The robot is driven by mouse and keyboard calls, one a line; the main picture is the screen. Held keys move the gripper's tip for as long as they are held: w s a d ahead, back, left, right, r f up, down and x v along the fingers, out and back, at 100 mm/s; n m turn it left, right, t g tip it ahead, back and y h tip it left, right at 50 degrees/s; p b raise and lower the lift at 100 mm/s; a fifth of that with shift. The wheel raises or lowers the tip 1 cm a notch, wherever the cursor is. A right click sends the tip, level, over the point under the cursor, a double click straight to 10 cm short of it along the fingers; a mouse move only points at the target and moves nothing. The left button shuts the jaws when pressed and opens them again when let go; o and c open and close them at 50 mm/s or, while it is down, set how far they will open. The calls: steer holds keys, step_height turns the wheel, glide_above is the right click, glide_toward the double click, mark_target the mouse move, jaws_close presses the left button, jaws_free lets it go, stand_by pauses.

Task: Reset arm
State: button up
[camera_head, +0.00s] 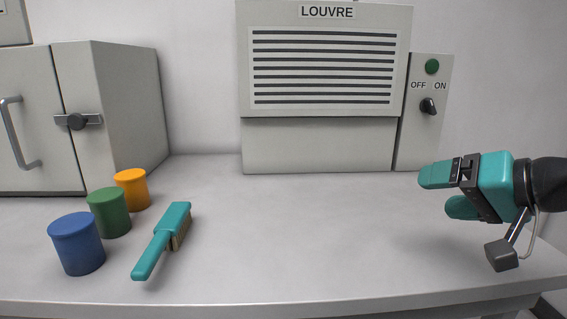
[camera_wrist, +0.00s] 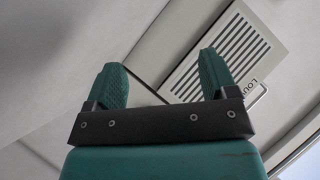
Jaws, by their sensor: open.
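My gripper (camera_head: 442,192) is at the right of the head view, above the right part of the bench, pointing left. Its two teal fingers are apart with nothing between them. In the wrist view my gripper (camera_wrist: 165,82) also shows both fingers spread and empty. Beyond them the wrist view shows the louvre panel (camera_wrist: 222,58), tilted in the picture.
A grey bench (camera_head: 300,240) is clear in the middle. A teal brush (camera_head: 162,240), blue (camera_head: 77,245), green (camera_head: 110,213) and orange (camera_head: 133,190) lidded pots stand left, before a shut cabinet (camera_head: 115,110). The LOUVRE unit (camera_head: 320,145) and OFF/ON switch (camera_head: 428,106) are behind.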

steer(key=s+a+f+n+g+h, duration=0.1)
steer(key=s+a+f+n+g, duration=0.35)
steer(key=s, duration=0.35)
steer(key=s+a+f+n+g+h, duration=0.2)
steer(key=s+a+f+n+g, duration=0.1)
steer(key=s+a+n+g, duration=0.4)
step_height(320, 180, up, 19)
steer(key=s+d+m+p, duration=0.1)
steer(key=s+p, duration=0.1)
steer(key=p, duration=1.6)
steer(key=shift+m+t+p, duration=0.3)
steer(key=shift+m+t, duration=0.05)
steer(key=shift+t, duration=0.1)
steer(key=shift+d+f, duration=0.1)
steer(key=shift+f, duration=0.05)
steer(key=shift+c, duration=0.4)
